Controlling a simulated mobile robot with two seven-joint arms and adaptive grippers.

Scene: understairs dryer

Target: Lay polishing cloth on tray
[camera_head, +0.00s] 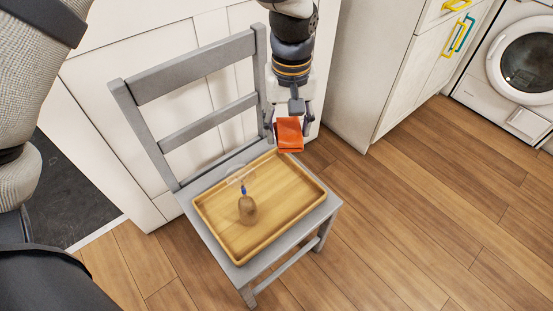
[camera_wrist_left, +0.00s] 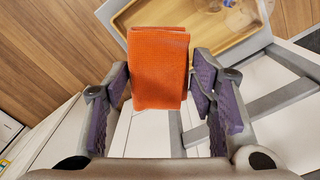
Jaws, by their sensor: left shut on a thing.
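The polishing cloth (camera_head: 289,136) is a folded orange square. My left gripper (camera_head: 288,124) is shut on it, and the cloth is held between the purple-padded fingers in the left wrist view (camera_wrist_left: 158,68). The wooden tray (camera_head: 278,208) lies on the seat of a grey chair. Part of the tray (camera_wrist_left: 192,18) shows beyond the cloth in the left wrist view. My right gripper is not in view.
A brown rounded thing (camera_head: 247,210) with a blue part, and a clear glass-like thing beside it, lie on the tray's left half. The tray's right half is bare. The grey chair's (camera_head: 196,72) back rises behind the tray, near white panels. Floor at right is clear.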

